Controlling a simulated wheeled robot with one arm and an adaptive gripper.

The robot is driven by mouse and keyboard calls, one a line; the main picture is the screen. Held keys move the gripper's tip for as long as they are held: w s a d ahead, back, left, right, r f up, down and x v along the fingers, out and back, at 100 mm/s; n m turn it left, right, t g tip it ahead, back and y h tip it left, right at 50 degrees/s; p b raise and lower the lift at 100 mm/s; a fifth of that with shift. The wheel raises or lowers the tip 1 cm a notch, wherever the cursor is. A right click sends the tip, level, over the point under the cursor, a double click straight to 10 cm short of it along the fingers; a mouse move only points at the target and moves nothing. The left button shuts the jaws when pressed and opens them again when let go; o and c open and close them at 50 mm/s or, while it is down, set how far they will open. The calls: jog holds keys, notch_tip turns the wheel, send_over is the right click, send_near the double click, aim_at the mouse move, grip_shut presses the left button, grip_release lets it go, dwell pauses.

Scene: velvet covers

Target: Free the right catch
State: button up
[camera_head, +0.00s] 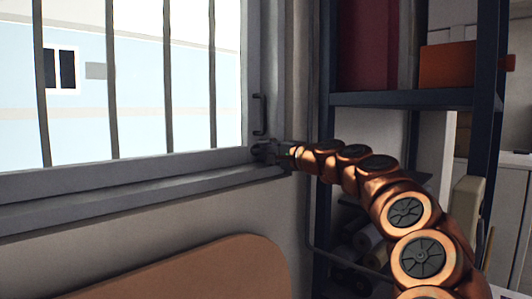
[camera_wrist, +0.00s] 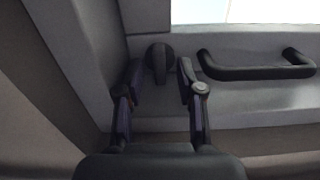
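The right catch (camera_wrist: 159,62) is a small dark rounded knob with a raised ridge on the grey window frame. In the wrist view it lies between the tips of my gripper (camera_wrist: 160,78). The two fingers are spread, one on each side of the catch, with a narrow gap visible on both sides. In the head view my gripper (camera_head: 268,151) is at the lower right corner of the window frame, and it hides the catch there. Whether the fingertips reach fully around the knob in depth is hard to tell.
A dark bar handle (camera_wrist: 258,66) is on the frame beside the catch; the head view shows it upright just above my gripper (camera_head: 259,114). Window bars (camera_head: 112,80) stand left. A dark shelf unit (camera_head: 400,99) is close on the right. A brown rounded panel (camera_head: 200,275) is below.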

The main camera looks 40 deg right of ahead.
jog(key=shift+s, duration=0.1)
jog(key=s+d, duration=0.1)
jog(key=s, duration=0.6)
jog(key=shift+s, duration=0.15)
dwell(0.4)
